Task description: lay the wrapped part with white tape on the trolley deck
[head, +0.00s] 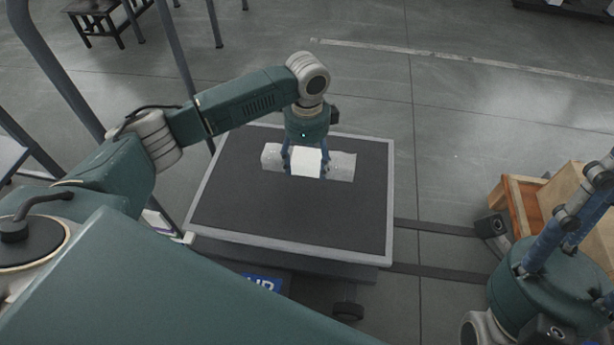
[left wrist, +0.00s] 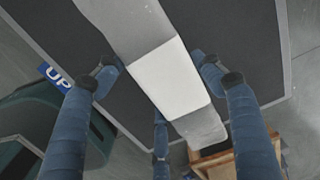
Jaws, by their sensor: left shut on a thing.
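The wrapped part (head: 341,166) is a long grey bundle with a broad band of white tape (head: 307,162) around its middle. My left gripper (head: 306,167) points down and is shut on it at the tape. In the left wrist view the part (left wrist: 150,45) runs diagonally between the blue fingers. The trolley deck (head: 290,214) is dark with a pale rim. The part is over its far half; I cannot tell whether it touches the deck. My right gripper (head: 584,197) is at the lower right, its fingers apart and partly cut off by the frame, with nothing seen between them.
A wooden crate with a cardboard box (head: 548,192) stands right of the trolley, by my right gripper. A blue sign (head: 262,283) shows below the near edge of the deck. Grey posts rise at the left. The near part of the deck is bare.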

